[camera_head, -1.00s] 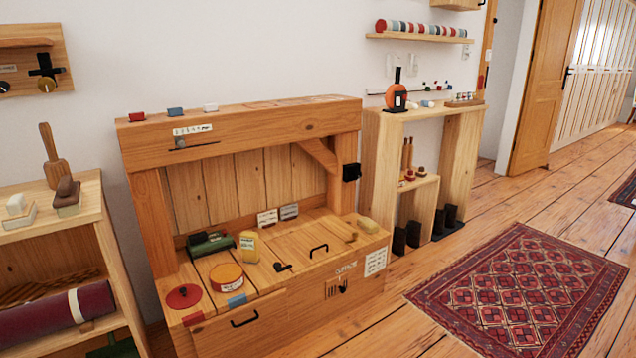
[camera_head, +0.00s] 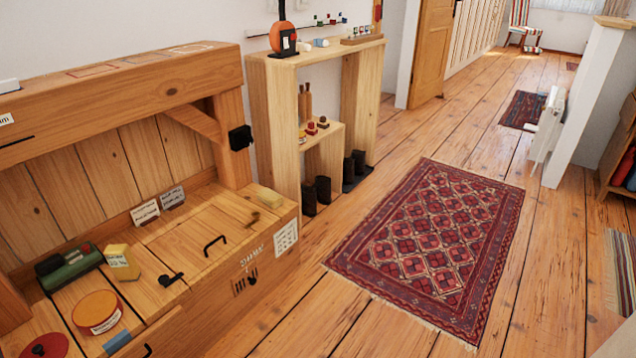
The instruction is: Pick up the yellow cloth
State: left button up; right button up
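I see no clear yellow cloth. A yellow block with a label (camera_head: 122,262) stands on the wooden workbench (camera_head: 205,268) at the lower left, beside a green object. Neither of my grippers is in view.
A round orange tin (camera_head: 96,312) and a green tool (camera_head: 68,267) also sit on the bench. A wooden shelf unit (camera_head: 272,120) with black boots stands behind it. A red patterned rug (camera_head: 435,245) lies on open floor. A door (camera_head: 432,50) is at the back.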

aim_at(270, 197)
jog(key=i+l+z, duration=0.2)
jog(key=i+z, duration=0.3)
jog(key=i, duration=0.15)
jog(key=i+j+z, duration=0.1)
jog(key=i+z, duration=0.35)
jog(key=i, duration=0.2)
jog(key=i+l+u, duration=0.1)
jog(key=i+u, duration=0.3)
jog(key=i+l+u, duration=0.15)
jog(key=u, duration=0.3)
jog(key=i+l+u, duration=0.4)
jog(key=k+j, duration=0.05)
